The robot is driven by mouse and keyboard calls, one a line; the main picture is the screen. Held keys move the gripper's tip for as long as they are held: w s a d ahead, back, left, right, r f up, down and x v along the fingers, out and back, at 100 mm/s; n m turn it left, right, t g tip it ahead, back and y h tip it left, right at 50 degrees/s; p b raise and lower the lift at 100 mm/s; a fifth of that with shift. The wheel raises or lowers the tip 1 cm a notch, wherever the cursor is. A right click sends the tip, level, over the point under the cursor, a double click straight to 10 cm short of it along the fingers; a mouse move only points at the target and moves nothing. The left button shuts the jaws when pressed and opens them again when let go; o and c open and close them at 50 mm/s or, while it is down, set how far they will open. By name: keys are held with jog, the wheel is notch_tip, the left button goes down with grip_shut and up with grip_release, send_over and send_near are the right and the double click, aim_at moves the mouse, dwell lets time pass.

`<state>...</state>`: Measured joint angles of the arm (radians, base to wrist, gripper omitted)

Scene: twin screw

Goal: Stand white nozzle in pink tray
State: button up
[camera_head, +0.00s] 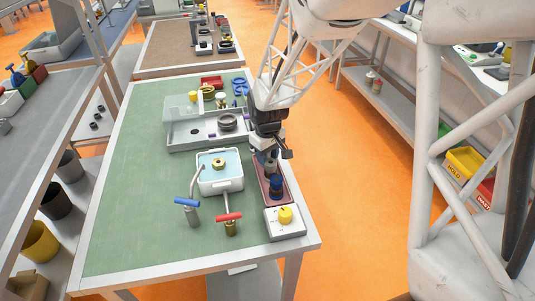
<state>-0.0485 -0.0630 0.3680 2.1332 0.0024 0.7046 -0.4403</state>
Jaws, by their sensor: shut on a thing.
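The pink tray (263,192) is a narrow, dark pink tray along the right side of the green table. Dark blue and grey parts (276,185) stand in it. My gripper (266,151) points down over the tray's far end. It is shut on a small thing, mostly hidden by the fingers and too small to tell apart. I cannot make out the white nozzle clearly anywhere. I cannot tell whether the held thing touches the tray.
A white basin (238,184) with a brass ring stands just left of the tray. Blue-handled (187,203) and red-handled (229,217) taps stand in front. A box with a yellow knob (285,215) adjoins the tray's near end. A grey machine (185,136) stands behind. The table's left side is clear.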

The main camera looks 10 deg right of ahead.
dwell(0.7)
jog(key=o, duration=1.6)
jog(key=shift+c, duration=0.2)
jog(key=shift+r, duration=0.1)
jog(key=shift+r, duration=3.4)
jog(key=shift+r, duration=0.1)
